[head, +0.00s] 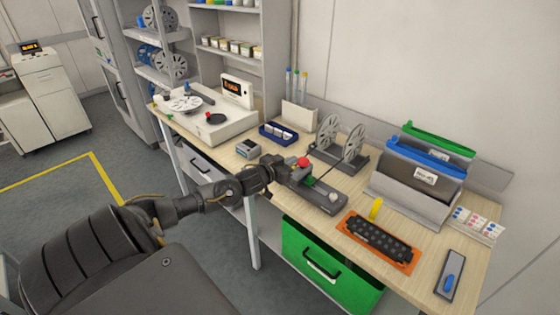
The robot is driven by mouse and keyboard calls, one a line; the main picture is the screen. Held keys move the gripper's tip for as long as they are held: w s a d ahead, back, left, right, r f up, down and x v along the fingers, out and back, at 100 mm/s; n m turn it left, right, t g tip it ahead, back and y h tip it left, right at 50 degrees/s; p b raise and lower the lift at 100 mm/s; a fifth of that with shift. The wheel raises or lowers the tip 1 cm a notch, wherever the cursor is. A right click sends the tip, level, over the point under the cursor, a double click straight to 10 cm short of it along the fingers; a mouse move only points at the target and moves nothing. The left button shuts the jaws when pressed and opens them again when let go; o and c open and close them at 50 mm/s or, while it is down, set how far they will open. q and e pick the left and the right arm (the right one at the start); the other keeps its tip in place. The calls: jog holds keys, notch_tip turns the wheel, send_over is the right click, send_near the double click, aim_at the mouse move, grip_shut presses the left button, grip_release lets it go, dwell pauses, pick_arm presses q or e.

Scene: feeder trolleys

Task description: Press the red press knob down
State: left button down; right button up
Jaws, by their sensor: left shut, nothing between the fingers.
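The red press knob (304,162) sits on top of a long dark grey device (318,193) near the front edge of the wooden bench. A round grey knob shows at the device's near right end. My left arm comes in from the left, and my left gripper (272,170) is shut and empty. It is just left of the red knob, in front of the device's left end in the picture. I cannot tell whether it touches the device. Its fingertips are small and dark here. My right gripper is not in view.
The bench (395,205) holds two grey reels (328,132) on a stand behind the device, and an orange tray (376,240) to its right. A small grey box (248,148) stands left of the knob. A green drawer (322,270) is below.

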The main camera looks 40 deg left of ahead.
pick_arm(q)
jog(key=shift+s+r+b, duration=0.25)
jog(key=shift+s, duration=1.05)
jog(key=shift+s+r+b, duration=0.25)
jog(key=shift+s, duration=1)
